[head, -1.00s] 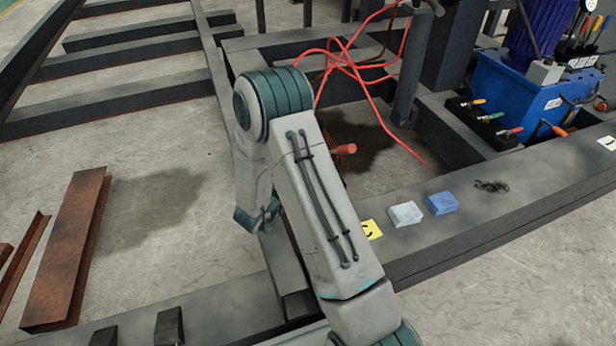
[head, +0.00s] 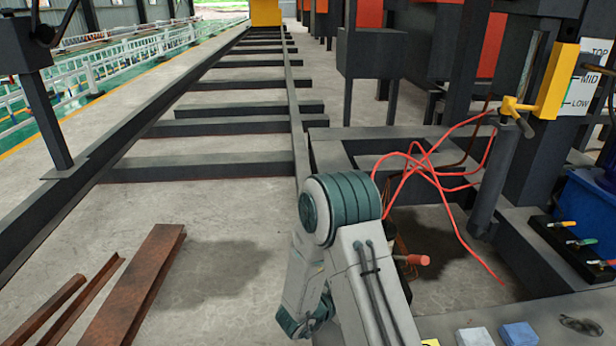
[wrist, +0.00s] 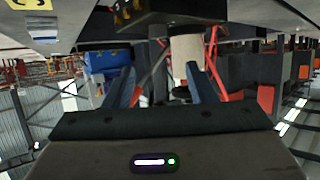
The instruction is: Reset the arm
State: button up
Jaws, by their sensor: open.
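My arm (head: 365,260) is bent in the lower middle of the head view, its teal-banded joint uppermost. The lower link hangs left of the upper one. My gripper is not clearly visible in the head view. In the wrist view my gripper (wrist: 162,80) shows two bluish fingers spread apart. A pale beige part shows between and beyond them; I cannot tell what it is, and nothing appears gripped.
Red hoses (head: 425,170) hang over the dark frame right of my arm. A white block (head: 475,337) and a blue block (head: 518,334) lie on the beam at lower right. Rusty steel pieces (head: 135,290) lie on the floor at left. Floor between is clear.

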jog(key=w+a+r+n+t+y+p, duration=0.1)
jog(key=a+r+y+p, duration=0.15)
jog(key=r, duration=0.35)
jog(key=w+a+r+y+p, duration=0.1)
jog(key=w+r+y+p, duration=0.1)
jog(key=r+p, duration=0.3)
jog(key=w+a+r+n+t+y+p, duration=0.1)
jog(key=r+y+p, duration=0.1)
jog(key=r, duration=0.5)
jog(key=s+a+r+n+g+y+p, duration=0.1)
jog(key=s+a+r+n+y+p, duration=0.1)
jog(key=r+p, duration=0.45)
jog(key=s+a+r+n+y+p, duration=0.2)
jog(key=r+y+p, duration=0.1)
jog(key=r, duration=0.7)
jog(key=s+d+r+n+g+p, duration=0.2)
jog(key=s+r+p, duration=0.5)
jog(key=s+r, duration=0.4)
jog(key=s+d+r+n+g+p, duration=0.2)
jog(key=s+d+r+g+p, duration=0.2)
jog(key=s+r+p, duration=0.3)
jog(key=s+r, duration=0.4)
jog(key=s, duration=0.1)
jog(key=shift+s+d+r+h+p, duration=0.2)
jog(key=shift+s+d+h+p, duration=0.05)
jog(key=shift+d+h+p, duration=0.15)
jog(key=c, duration=0.3)
jog(key=shift+s+f, duration=0.1)
